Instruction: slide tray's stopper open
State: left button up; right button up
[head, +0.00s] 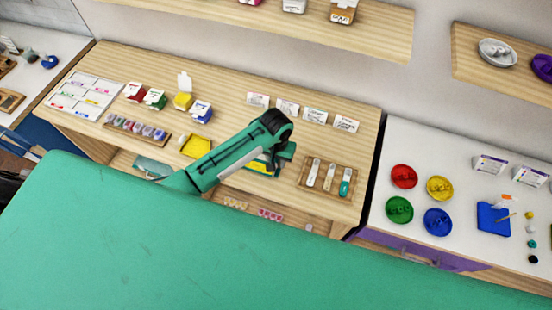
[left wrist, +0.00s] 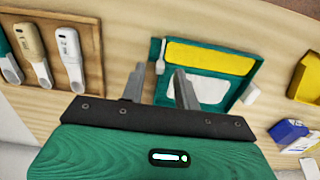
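The tray (left wrist: 240,50) is green, with a yellow strip across its far part and a white panel nearer my gripper in the left wrist view. A small white piece (left wrist: 160,66) sits at its left edge and another (left wrist: 251,95) at its right edge; I cannot tell for sure which is the stopper. In the head view my left arm hides most of the tray (head: 262,170). My left gripper (left wrist: 158,80) is open and empty, its two fingers apart over the tray's near left side. Contact cannot be told. My right gripper is not in view.
A wooden holder (head: 303,184) with several handled tools stands right of the tray. A yellow tray (head: 196,146) and small boxes (head: 201,111) lie to its left. Cards (head: 287,108) stand behind. The wood between holder and green tray is clear.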

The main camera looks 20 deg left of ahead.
pick_arm(q)
jog(key=shift+f, duration=0.65)
